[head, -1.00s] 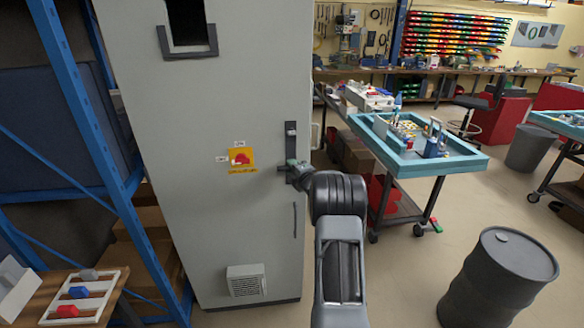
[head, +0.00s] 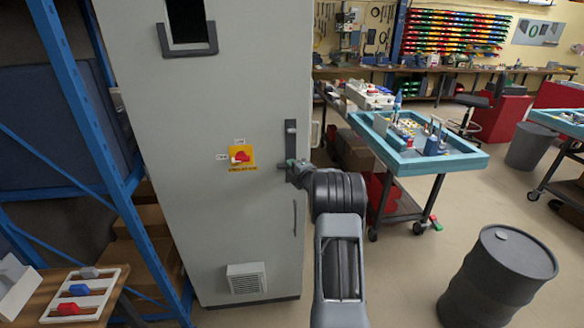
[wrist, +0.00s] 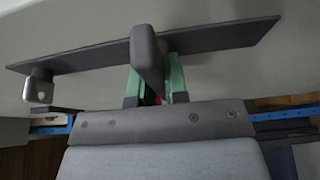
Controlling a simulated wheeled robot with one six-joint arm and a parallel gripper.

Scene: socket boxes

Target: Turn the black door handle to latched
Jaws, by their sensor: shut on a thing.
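The black door handle has a long upright dark plate (head: 291,139) near the right edge of the grey cabinet door. My gripper (head: 289,166) is at the plate's lower part in the head view and hides much of the handle there. In the wrist view the plate (wrist: 222,36) runs across the picture, and the dark lever (wrist: 147,57) crosses it at an angle. The green fingers of my gripper (wrist: 155,88) are on either side of the lever and shut on it. The lever's exact turn is hard to tell.
A red switch on a yellow plate (head: 241,156) sits left of the handle. A blue rack (head: 92,150) stands at the left. A teal-topped cart (head: 415,170) and a dark drum (head: 497,280) stand at the right. Open floor lies between cabinet and drum.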

